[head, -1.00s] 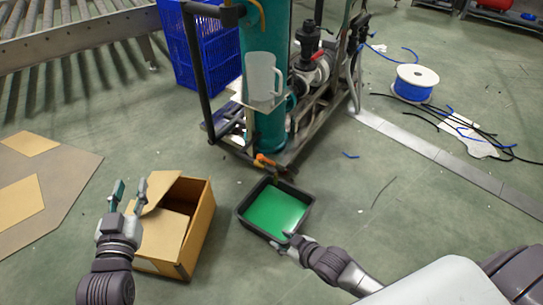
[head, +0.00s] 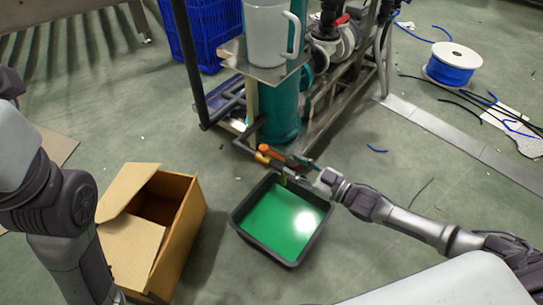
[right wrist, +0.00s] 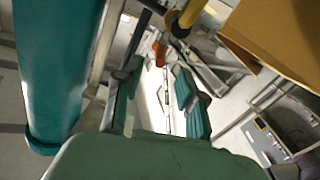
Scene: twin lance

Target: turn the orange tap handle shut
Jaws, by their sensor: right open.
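The orange tap handle (head: 271,149) sits low at the foot of the teal tank (head: 283,112), above a brass-coloured tap body (head: 262,157). My right gripper (head: 291,168) is open just to the right of the handle, over the rear edge of the black tray. In the right wrist view, an orange part (right wrist: 158,52) shows beyond the gap between the open fingers (right wrist: 156,77). No contact is clear. My left arm stands large at the left of the head view; its fingers do not show.
A black tray (head: 236,222) of green liquid lies below the tap. An open cardboard box (head: 182,230) stands to its left.

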